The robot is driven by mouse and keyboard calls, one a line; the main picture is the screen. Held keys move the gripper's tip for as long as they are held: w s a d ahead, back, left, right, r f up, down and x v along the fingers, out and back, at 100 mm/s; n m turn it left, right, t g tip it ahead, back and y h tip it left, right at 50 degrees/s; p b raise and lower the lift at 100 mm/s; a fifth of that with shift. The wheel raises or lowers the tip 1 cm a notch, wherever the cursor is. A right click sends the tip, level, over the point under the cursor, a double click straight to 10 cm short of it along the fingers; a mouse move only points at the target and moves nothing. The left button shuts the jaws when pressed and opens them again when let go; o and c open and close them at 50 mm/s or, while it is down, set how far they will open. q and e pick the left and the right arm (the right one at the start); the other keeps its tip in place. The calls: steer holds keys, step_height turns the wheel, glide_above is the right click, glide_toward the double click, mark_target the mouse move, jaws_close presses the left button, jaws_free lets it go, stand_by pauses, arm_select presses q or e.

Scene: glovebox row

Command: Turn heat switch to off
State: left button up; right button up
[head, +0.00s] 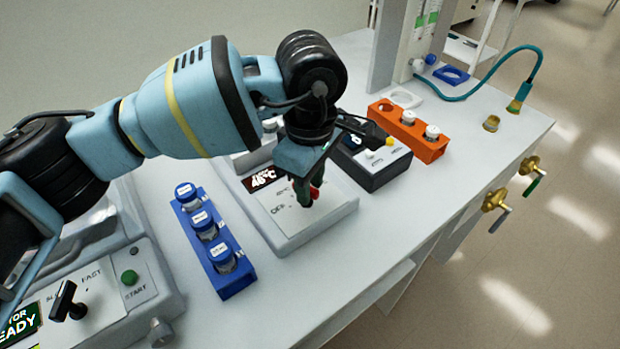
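The heating device (312,222) is a pale grey box with a dark display (262,180) that appears to read 46 °C. Its sloped top panel carries small printed labels, one starting with "O". My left gripper (308,197) points down over the right part of this panel, its tips at or just above the surface. A small red part (316,191) shows at the fingertips; I cannot tell whether it is the switch. The heat switch itself is mostly or wholly hidden by the gripper, so its position cannot be read. The gap between the fingers is not clear. My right gripper is not in view.
A blue rack (232,282) with capped vials stands left of the device. A dark-topped instrument (372,172) and an orange rack (428,150) stand right of it. A machine with a black lever (68,301) and green button (129,277) is at lower left. The front bench strip is clear.

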arm_select(q)
jaws_close()
steer(key=shift+n, duration=0.4)
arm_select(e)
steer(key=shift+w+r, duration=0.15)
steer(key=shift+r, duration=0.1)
arm_select(q)
steer(key=n+p, duration=0.2)
steer(key=n, duration=0.1)
steer(key=shift+w+r+n, duration=0.15)
steer(key=shift+r+n, duration=0.05)
steer(key=shift+n, duration=0.1)
steer(key=n+p, duration=0.1)
steer(key=n, duration=0.2)
steer(key=shift+w+f+n+p, duration=0.1)
steer(key=shift+n+p, duration=0.35)
steer(key=shift+n, duration=0.25)
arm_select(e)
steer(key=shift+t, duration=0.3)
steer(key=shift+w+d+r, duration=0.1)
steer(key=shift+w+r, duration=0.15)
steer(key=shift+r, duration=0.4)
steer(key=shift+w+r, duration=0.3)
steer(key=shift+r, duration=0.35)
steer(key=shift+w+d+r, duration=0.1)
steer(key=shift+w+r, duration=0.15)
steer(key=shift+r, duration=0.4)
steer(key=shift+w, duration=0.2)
